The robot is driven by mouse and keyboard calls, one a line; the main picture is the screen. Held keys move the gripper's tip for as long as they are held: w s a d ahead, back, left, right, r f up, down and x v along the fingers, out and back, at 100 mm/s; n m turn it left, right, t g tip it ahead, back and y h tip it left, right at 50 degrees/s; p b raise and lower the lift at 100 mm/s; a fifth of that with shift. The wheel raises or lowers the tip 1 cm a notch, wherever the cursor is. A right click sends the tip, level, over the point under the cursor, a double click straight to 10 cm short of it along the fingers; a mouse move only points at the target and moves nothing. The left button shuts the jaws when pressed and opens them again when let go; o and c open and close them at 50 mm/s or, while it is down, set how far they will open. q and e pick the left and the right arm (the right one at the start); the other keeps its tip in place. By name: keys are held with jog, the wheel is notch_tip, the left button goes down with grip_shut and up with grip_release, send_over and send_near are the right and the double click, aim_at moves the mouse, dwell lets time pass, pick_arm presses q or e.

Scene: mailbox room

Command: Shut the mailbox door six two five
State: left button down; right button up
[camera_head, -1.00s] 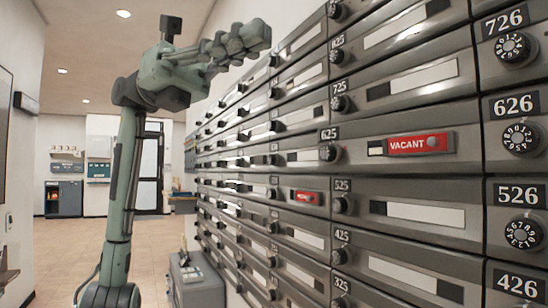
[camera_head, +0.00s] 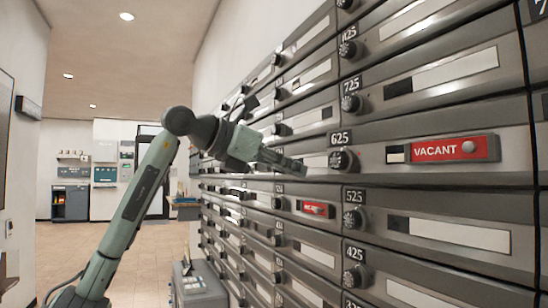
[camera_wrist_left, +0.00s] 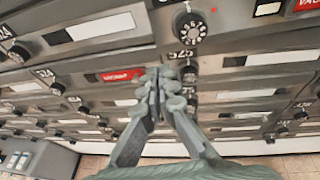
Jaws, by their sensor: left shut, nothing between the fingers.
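Mailbox door 625 (camera_head: 480,122) is a wide dark grey panel with its number plate and a dial (camera_head: 342,160) at its left. It bears a red VACANT tag (camera_head: 440,149). It looks about flush with its neighbours; I cannot tell whether a small gap remains. In the left wrist view, its dial (camera_wrist_left: 189,28) is just beyond the fingers, above the 525 plate. My left gripper (camera_head: 302,170) is shut and empty, just left of the dial in the head view. Whether it touches the boxes is unclear. My right gripper is not in view.
Rows of mailboxes with protruding dials fill the right side, including door 525 (camera_head: 445,232) below. Another red tag (camera_head: 316,208) is on a box to the lower left. A grey bin (camera_head: 198,285) stands by the wall. The tiled floor behind is open.

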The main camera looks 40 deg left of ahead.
aim_at(328, 175)
pick_arm(q)
jog(key=shift+r+p+x, duration=0.2)
jog(key=shift+x, duration=0.75)
jog(key=shift+r+p+x, duration=0.15)
jog(key=shift+r+x, duration=0.05)
jog(key=shift+x, duration=0.8)
jog(key=shift+r+p+x, duration=0.15)
jog(key=shift+p+x, duration=0.05)
jog(key=shift+x, duration=0.75)
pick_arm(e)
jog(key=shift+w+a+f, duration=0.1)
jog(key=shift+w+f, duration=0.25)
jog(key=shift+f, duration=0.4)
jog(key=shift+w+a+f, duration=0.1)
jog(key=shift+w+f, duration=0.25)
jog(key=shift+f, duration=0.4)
pick_arm(q)
jog(key=shift+w, duration=0.15)
jog(key=shift+w, duration=0.1)
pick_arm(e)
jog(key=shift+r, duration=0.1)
pick_arm(q)
jog(key=w, duration=0.1)
jog(key=p, duration=0.1)
jog(key=w+m+h+p, duration=0.1)
jog(key=shift+w+d, duration=0.3)
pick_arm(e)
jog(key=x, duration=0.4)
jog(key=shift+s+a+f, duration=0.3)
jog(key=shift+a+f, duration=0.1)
